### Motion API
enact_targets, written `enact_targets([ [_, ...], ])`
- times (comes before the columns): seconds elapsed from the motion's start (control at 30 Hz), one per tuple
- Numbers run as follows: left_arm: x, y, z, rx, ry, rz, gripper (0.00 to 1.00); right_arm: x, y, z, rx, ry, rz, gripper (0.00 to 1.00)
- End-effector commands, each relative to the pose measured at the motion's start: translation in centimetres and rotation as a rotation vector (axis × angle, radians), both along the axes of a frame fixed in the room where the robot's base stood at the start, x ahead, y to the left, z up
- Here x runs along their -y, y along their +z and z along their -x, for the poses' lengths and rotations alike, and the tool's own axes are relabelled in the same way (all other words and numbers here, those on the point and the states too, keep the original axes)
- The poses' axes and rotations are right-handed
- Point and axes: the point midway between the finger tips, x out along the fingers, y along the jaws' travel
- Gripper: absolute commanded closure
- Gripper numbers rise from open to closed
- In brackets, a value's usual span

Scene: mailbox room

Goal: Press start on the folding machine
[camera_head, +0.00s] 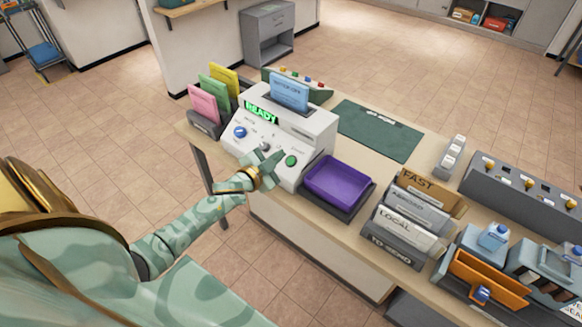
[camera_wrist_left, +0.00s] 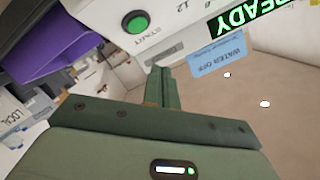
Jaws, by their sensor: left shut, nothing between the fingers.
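The white folding machine (camera_head: 310,128) stands on the table with a lit green READY display (camera_head: 261,112). Its front panel has a blue knob (camera_head: 240,132), a grey knob and a round green button (camera_head: 291,160). My left gripper (camera_head: 268,162) is shut and empty, in front of the panel, to the left of the green button in the head view. In the wrist view its fingertips (camera_wrist_left: 161,72) are below and right of the button, apart from it. My right gripper is not in view.
A purple tray (camera_head: 338,183) sits right of the machine, and a sorter (camera_head: 415,205) labelled FAST, ABROAD and LOCAL stands beyond it. Coloured paper holders (camera_head: 212,95) stand left. A green mat (camera_head: 378,130) lies behind. A blue card (camera_head: 290,92) stands in the machine's top.

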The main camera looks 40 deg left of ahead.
Motion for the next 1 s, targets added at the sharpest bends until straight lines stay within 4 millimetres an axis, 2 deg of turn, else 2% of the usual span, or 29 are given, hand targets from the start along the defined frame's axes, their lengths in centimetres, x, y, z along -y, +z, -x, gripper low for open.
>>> enact_targets([
  [0.03, 0.0, -1.3, -0.4, -0.001, 0.000, -0.002, 1.00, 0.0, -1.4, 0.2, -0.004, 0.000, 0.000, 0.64],
  [0.1, 0.1, -2.0, -0.9, -0.001, -0.001, -0.002, 1.00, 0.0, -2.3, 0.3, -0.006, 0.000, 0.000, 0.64],
  [0.3, 0.1, -3.3, -2.0, -0.001, 0.001, 0.000, 1.00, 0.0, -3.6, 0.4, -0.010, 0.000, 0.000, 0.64],
  [1.0, 0.2, -3.6, -2.5, 0.000, 0.000, 0.000, 1.00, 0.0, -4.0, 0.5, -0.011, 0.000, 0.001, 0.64],
])
